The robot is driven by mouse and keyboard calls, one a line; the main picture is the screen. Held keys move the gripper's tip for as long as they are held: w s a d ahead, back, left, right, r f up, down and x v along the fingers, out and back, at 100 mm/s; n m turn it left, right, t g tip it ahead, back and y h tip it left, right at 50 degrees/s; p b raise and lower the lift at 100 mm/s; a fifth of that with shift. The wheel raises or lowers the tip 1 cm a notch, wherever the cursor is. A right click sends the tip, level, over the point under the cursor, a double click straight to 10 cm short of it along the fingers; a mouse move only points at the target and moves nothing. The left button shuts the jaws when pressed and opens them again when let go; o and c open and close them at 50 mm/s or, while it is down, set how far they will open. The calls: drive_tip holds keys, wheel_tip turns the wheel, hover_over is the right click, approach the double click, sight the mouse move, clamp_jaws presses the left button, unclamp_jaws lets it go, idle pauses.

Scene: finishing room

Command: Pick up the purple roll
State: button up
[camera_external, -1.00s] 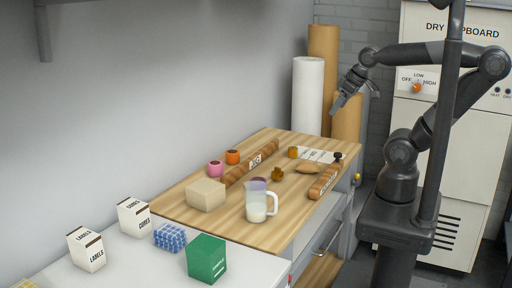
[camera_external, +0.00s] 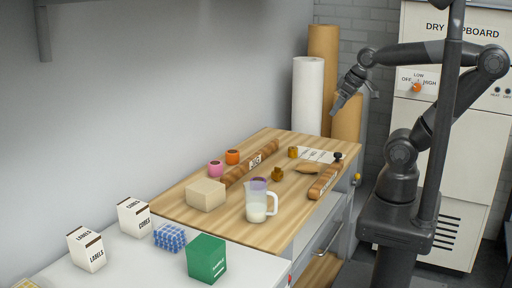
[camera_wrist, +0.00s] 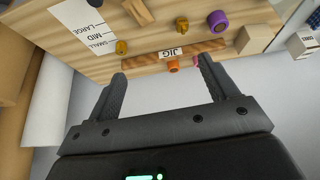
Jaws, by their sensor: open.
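The purple roll (camera_wrist: 218,21) stands on the wooden worktop at the top right of the wrist view. In the external view the purple roll (camera_external: 258,182) is largely hidden behind the clear jug (camera_external: 257,206); only purple at its upper part shows. My gripper (camera_external: 342,101) is open and empty, raised above the far end of the worktop, well apart from the roll. In the wrist view both fingers of my gripper (camera_wrist: 161,75) are spread with nothing between them.
A JIG bar (camera_external: 250,163), orange roll (camera_external: 232,157), pink roll (camera_external: 216,168), ochre pieces (camera_external: 277,174) and a beige block (camera_external: 205,195) lie around. A second bar (camera_external: 326,181) lies along the right edge. Tall rolls (camera_external: 308,95) stand behind.

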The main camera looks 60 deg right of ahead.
drive_tip(key=w+a+f+n+h, duration=0.3)
drive_tip(key=w+f+n+h, duration=0.5)
drive_tip(key=w+f+n, duration=0.5)
drive_tip(key=a+f+n+t+y, duration=0.1)
drive_tip(key=a+f+n+t, duration=0.1)
drive_tip(key=a+f+n, duration=0.2)
drive_tip(key=w+a+f+n+t+y, duration=0.1)
drive_tip(key=a+f+n, duration=0.3)
drive_tip(key=a+n, duration=0.4)
drive_tip(key=w+a+f+n+t+y, duration=0.1)
drive_tip(key=a+f+n+t, duration=0.3)
drive_tip(key=a+n, duration=0.2)
drive_tip(key=shift+w+n+y, duration=0.1)
drive_tip(key=shift+n+y, duration=0.2)
drive_tip(key=shift+n, duration=0.1)
drive_tip(key=shift+w+a+f+t, duration=0.1)
drive_tip(key=shift+a+f+t, duration=0.1)
drive_tip(key=shift+t, duration=0.1)
drive_tip(key=x, duration=0.5)
drive_tip(key=shift+w+f, duration=0.1)
drive_tip(key=shift+d+r+x, duration=0.1)
drive_tip(key=shift+d+x, duration=0.1)
drive_tip(key=shift+x, duration=1.15)
drive_tip(key=shift+d+r+x, duration=0.15)
drive_tip(key=shift+d+x, duration=0.05)
drive_tip(key=shift+x, duration=1.1)
drive_tip(key=shift+c, duration=0.5)
